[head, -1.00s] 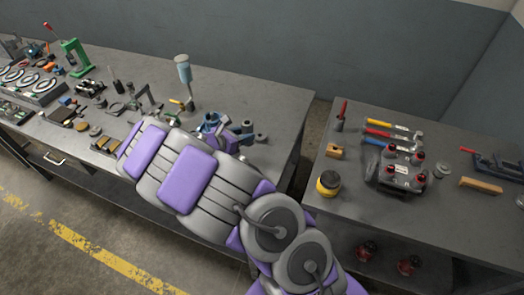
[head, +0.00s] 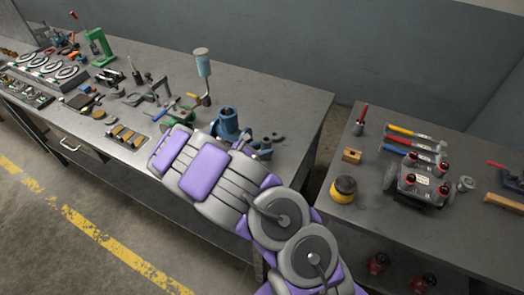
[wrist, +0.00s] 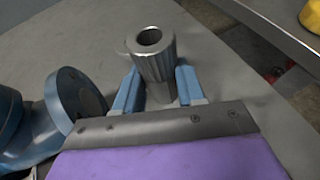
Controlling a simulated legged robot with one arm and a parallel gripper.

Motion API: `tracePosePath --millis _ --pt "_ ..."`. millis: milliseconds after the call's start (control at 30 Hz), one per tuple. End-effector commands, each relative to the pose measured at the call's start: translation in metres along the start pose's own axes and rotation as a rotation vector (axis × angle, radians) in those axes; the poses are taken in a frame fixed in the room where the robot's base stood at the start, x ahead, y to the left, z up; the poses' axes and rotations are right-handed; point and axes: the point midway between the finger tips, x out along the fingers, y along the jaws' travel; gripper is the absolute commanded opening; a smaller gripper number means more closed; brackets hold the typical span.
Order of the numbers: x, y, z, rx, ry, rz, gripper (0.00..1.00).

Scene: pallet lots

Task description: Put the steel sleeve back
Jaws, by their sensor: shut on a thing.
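The steel sleeve (wrist: 152,62) is a grey, ribbed hollow cylinder with its open bore facing the camera in the wrist view. My gripper (wrist: 158,86) has its two blue fingers shut on either side of it. The lower part of the sleeve is hidden behind the gripper's body. In the head view my gripper (head: 262,150) is low over the right part of the long workbench (head: 275,98). I cannot clearly pick out the sleeve there. A blue flanged fitting (head: 228,124) stands close to the left of my gripper; it also shows in the wrist view (wrist: 64,98).
Small grey parts (head: 277,137) lie just beyond my gripper. A lamp-like tool (head: 203,66) and several hand tools stand further left. A gap separates the bench from a right-hand table with hammers (head: 410,138) and a yellow-black tin (head: 343,188). The bench's back right is clear.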

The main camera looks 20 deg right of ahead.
Motion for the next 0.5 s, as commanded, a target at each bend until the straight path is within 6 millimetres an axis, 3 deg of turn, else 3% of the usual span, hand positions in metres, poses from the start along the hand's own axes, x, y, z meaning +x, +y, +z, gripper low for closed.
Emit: tracePosePath --millis 200,233,500 --pt "-0.0013 0.001 -0.0023 -0.002 0.0 0.001 0.0" --pt "-0.0007 0.0007 -0.0018 -0.001 0.001 0.001 0.42" --pt "0.0037 -0.0006 -0.0005 0.001 0.007 0.001 0.64"
